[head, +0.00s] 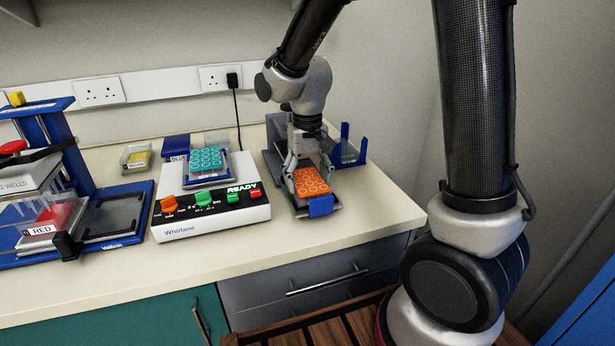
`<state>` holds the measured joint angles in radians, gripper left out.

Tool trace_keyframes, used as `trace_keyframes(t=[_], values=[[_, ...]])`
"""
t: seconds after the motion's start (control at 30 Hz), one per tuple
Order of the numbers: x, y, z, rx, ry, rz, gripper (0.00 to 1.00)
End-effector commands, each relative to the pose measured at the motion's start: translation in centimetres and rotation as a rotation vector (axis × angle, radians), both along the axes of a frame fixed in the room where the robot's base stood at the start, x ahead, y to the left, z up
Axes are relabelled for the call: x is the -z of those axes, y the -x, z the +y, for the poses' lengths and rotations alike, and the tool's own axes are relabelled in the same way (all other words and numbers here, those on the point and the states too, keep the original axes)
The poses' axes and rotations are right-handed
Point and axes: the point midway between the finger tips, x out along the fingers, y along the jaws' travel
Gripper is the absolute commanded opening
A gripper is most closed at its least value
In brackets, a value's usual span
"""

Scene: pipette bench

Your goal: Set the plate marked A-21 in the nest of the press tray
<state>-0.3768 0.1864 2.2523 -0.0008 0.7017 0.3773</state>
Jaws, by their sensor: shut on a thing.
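An orange plate (311,181) with rings on its top is at the right of the bench, over a grey holder with a blue front tab (321,206). My gripper (308,168) points down from above with its fingers on either side of the plate and is shut on it. I cannot tell whether the plate still touches the holder. No A-21 mark is readable. The blue press (137,190) is at the far left, with a flat grey tray area (112,216) at its right side that looks empty.
A white Whirlane device (185,232) with coloured knobs and a READY display stands between press and gripper, with a teal plate (206,158) on top. A RED-labelled reservoir (45,228) sits under the press head. A yellow-content tub (137,157) stands behind. The bench front (370,215) is clear.

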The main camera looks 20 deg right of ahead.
Motion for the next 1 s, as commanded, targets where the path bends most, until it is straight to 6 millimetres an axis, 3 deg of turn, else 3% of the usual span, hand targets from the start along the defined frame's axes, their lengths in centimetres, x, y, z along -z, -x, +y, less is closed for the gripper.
trace_keyframes(t=[0.07,0.1,0.2,0.63,0.77,1.0], values=[[0.3,0.0,0.0,0.000,0.000,0.001,0.46],[0.2,0.0,0.0,0.000,0.000,0.000,0.76],[0.2,0.0,0.0,0.000,0.000,0.000,0.91],[-0.5,-0.1,0.0,0.000,-0.001,-0.003,0.91],[-2.7,-0.1,0.1,0.000,-0.002,-0.005,0.91],[-8.2,-0.1,0.1,0.000,-0.002,-0.005,0.91]])
